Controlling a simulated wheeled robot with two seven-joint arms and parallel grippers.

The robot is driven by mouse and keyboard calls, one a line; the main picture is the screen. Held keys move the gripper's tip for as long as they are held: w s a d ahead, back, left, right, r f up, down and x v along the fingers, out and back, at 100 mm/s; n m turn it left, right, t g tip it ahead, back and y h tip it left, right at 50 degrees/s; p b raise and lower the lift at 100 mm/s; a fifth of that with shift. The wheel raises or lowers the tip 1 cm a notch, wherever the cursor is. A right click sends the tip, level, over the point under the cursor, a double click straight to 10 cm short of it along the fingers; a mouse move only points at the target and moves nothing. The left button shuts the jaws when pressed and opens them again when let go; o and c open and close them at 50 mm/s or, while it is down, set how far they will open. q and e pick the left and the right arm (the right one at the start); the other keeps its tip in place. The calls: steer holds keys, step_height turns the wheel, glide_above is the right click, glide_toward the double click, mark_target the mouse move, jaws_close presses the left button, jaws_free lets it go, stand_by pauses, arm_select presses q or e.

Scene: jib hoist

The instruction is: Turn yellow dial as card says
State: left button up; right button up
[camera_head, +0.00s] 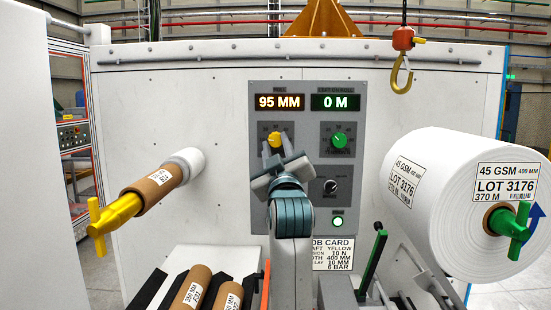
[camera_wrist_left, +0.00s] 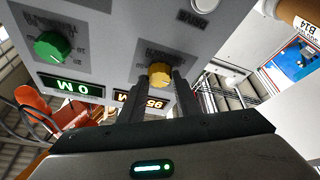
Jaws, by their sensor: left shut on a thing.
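The yellow dial (camera_head: 274,138) is at the left of the grey control panel (camera_head: 320,98), below the orange 95 MM display. My left gripper (camera_head: 277,148) is at the dial with its fingers shut on it. In the left wrist view the yellow dial (camera_wrist_left: 160,73) shows at the fingertips of the left gripper (camera_wrist_left: 166,86). The job card (camera_head: 334,256) is low on the machine, its left edge hidden by my arm. My right gripper is not in view.
A green dial (camera_head: 338,140) sits under the green 0 M display, with a black knob (camera_head: 331,186) and a lit green button (camera_head: 338,221) below. A white roll (camera_head: 440,190) stands right, a brown core (camera_head: 160,184) left. A hook (camera_head: 401,72) hangs above.

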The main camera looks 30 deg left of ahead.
arm_select(q)
steer(key=shift+n+g+b, duration=0.4)
steer(key=shift+n, duration=0.3)
steer(key=shift+r, duration=0.1)
steer(key=o, duration=1)
steer(key=shift+o, duration=0.2)
steer(key=shift+w, duration=0.15)
